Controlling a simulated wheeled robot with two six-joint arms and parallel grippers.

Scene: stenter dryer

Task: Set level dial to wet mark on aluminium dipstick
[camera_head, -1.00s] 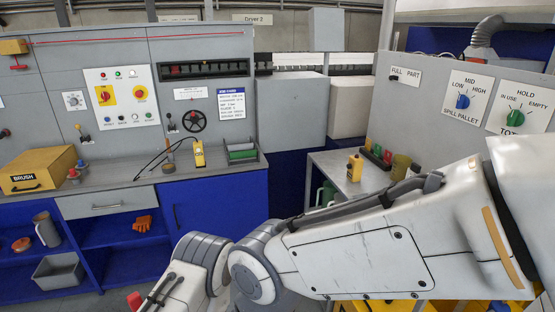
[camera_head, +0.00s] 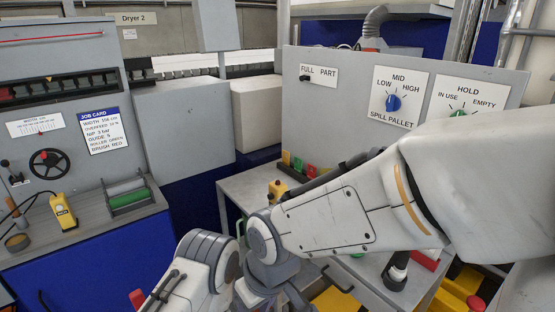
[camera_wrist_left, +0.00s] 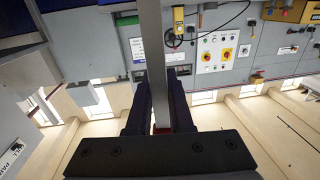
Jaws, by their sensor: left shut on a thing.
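The aluminium dipstick (camera_wrist_left: 155,45) is a long flat grey bar in the left wrist view. It runs from the top edge down between the dark fingers of my left gripper (camera_wrist_left: 160,78), which is shut on it. No wet mark can be made out on it. The level dial (camera_head: 393,103) is a blue knob on the white SPILL PALLET plate, labelled LOW, MID and HIGH, on the grey panel in the head view. Its exact setting is too small to tell. Neither gripper shows in the head view; my arm links fill its lower part.
Right of the dial is a green HOLD knob (camera_head: 458,113), partly behind my arm. Left of it is a FULL/PART switch (camera_head: 305,78). A grey table (camera_head: 240,187) with a yellow item (camera_head: 277,190) stands below. The dryer bench (camera_head: 85,225) is at left.

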